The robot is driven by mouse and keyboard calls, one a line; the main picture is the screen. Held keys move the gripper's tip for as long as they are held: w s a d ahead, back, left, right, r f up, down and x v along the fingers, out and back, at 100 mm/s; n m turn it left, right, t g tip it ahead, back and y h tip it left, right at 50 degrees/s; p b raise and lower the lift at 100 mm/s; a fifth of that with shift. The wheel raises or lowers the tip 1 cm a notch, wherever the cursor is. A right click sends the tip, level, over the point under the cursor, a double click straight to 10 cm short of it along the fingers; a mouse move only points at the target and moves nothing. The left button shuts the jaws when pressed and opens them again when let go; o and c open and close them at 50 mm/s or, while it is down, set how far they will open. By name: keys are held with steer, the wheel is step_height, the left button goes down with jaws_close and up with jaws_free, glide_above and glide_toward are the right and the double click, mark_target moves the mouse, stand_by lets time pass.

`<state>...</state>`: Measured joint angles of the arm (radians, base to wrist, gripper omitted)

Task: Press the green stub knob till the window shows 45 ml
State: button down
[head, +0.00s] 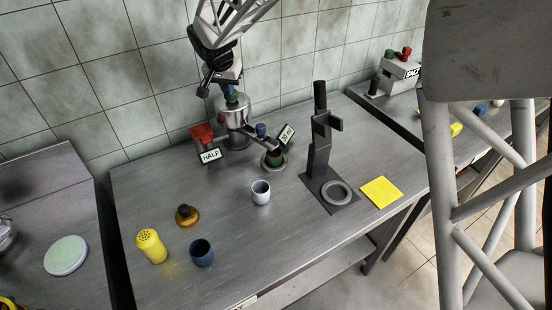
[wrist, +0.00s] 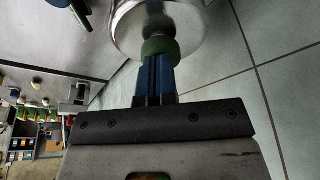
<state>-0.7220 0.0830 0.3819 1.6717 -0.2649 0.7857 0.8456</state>
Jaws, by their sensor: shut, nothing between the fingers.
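A steel tower (head: 236,132) stands at the back of the table by the tiled wall. Its green stub knob (head: 232,101) is on top; in the wrist view the green knob (wrist: 158,46) sits on the round steel top (wrist: 185,30). My gripper (head: 228,92) is above the knob with its blue fingers shut and empty. In the wrist view the fingertips (wrist: 156,60) meet the knob's near face; I cannot tell whether it is pressed down. A small tilted window (head: 286,134) on the right seems to read 30 ml, but the text is small.
A HALF sign (head: 210,156) and a red block (head: 201,132) are left of the tower. A pale cup (head: 261,192), dark blue cup (head: 201,252), yellow shaker (head: 151,246) and black stand (head: 319,150) are on the table. A yellow sheet (head: 381,192) lies right.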

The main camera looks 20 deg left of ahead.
steer(key=shift+r, duration=1.6)
steer(key=shift+f, duration=0.2)
steer(key=shift+f, duration=1.4)
steer(key=shift+r, duration=1.6)
step_height(320, 180, up, 5)
steer(key=shift+r, duration=0.1)
stand_by(0.5)
